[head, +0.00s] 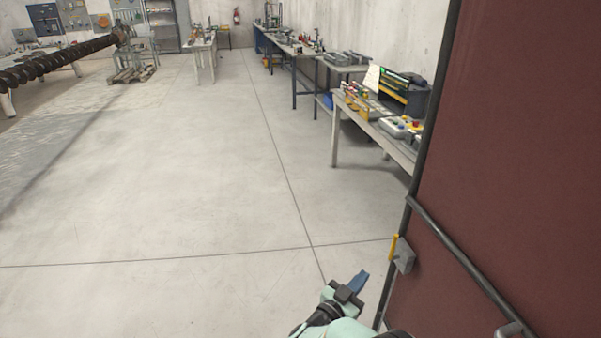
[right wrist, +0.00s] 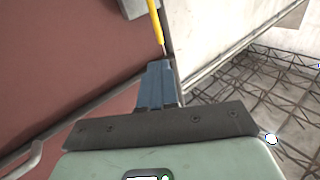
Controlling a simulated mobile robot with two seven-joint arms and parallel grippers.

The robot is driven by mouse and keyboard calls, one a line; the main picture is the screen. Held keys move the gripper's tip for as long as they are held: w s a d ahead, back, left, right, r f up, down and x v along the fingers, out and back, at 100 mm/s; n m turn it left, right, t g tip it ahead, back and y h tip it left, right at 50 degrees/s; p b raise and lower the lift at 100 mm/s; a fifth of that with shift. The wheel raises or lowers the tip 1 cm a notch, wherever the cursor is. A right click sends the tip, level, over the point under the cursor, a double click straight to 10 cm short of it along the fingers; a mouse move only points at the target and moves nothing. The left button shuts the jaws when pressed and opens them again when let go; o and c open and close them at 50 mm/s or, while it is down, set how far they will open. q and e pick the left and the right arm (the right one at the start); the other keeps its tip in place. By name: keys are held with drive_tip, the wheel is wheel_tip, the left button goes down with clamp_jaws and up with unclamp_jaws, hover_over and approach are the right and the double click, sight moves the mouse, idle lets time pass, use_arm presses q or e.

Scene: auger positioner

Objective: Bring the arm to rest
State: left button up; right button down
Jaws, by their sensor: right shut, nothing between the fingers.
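My right gripper (head: 359,281) shows low in the head view, with its blue fingers shut and nothing between them. It is left of a dark red door (head: 510,150). The shut fingers also show in the right wrist view (right wrist: 157,85), below a yellow handle (right wrist: 155,20). In the head view this yellow handle (head: 394,247) sits on a grey latch box at the door's edge, up and right of the gripper. I cannot tell whether the fingertips touch the handle. My left gripper is not in view.
A workbench (head: 345,150) with tools stands behind the door's edge on the right. More benches line the right wall. The pale floor (head: 190,190) in the middle is clear.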

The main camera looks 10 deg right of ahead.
drive_tip(key=s+f+n+g+y+p, duration=0.1)
drive_tip(key=s+f+n+y+p, duration=0.2)
drive_tip(key=f, duration=0.5)
drive_tip(key=s+f+n+y, duration=0.15)
drive_tip(key=f+y, duration=0.25)
drive_tip(key=f, duration=0.5)
drive_tip(key=s+a+f+n+g+y+p, duration=0.15)
drive_tip(key=s+f+g+y, duration=0.25)
drive_tip(key=s+f, duration=0.45)
drive_tip(key=s+a+g+y+p, duration=0.1)
drive_tip(key=s+a+g+y, duration=0.1)
drive_tip(key=s, duration=0.5)
drive_tip(key=s+a+f+g+y+p, duration=0.1)
drive_tip(key=s+a+g+y, duration=0.1)
drive_tip(key=s, duration=0.6)
drive_tip(key=s+a+f+n+g+y+p, duration=0.1)
drive_tip(key=s+a+g+y, duration=0.2)
drive_tip(key=s+a, duration=0.2)
drive_tip(key=s, duration=0.3)
drive_tip(key=shift+a+f+g+p, duration=0.2)
drive_tip(key=shift+f+g+p, duration=0.05)
drive_tip(key=shift+g+p, duration=0.15)
